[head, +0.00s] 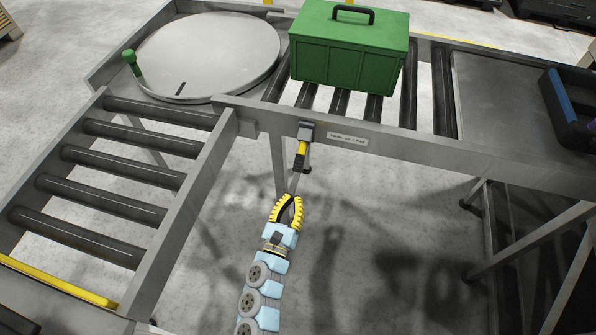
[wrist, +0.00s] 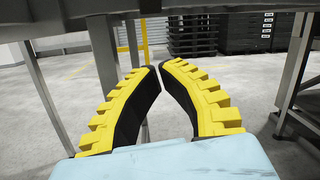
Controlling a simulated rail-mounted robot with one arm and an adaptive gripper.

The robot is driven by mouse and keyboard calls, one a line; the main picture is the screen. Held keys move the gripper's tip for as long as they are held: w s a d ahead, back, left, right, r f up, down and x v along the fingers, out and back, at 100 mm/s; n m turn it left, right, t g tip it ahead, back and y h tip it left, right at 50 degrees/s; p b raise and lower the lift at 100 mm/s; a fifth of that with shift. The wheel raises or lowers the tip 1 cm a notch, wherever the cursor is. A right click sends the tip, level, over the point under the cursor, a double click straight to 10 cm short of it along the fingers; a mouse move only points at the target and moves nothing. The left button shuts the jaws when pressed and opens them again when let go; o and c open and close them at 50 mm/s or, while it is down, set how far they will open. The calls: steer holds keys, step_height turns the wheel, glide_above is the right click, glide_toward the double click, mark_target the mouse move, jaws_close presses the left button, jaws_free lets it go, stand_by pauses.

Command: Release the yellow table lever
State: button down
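The lever is not visible in the wrist view. A round metal turntable (head: 208,55) with a green knob post (head: 131,62) sits at the upper left.
A green case (head: 349,50) stands on the rollers right of the turntable. A dark bin (head: 572,105) is at the far right. A second roller lane (head: 110,175) runs at left. Metal legs (wrist: 106,60) stand beyond the fingers. Open floor surrounds my gripper.

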mark_target(299, 167)
steer(key=shift+f, duration=0.1)
stand_by(0.3)
steer(key=shift+w+d+r, duration=0.3)
steer(key=shift+w+r, duration=0.6)
steer(key=shift+w, duration=0.4)
steer(key=shift+w+d+r, duration=0.25)
steer(key=shift+w+r, duration=0.65)
steer(key=shift+w, duration=0.35)
steer(key=shift+w+d+r, duration=0.3)
steer(key=shift+w+r, duration=0.6)
steer(key=shift+w, duration=0.4)
steer(key=shift+r+p, duration=0.2)
steer(key=shift+p, duration=0.1)
steer(key=shift+p, duration=0.3)
steer(key=shift+s+g, duration=0.2)
steer(key=shift+g, duration=0.1)
steer(key=shift+p, duration=0.3)
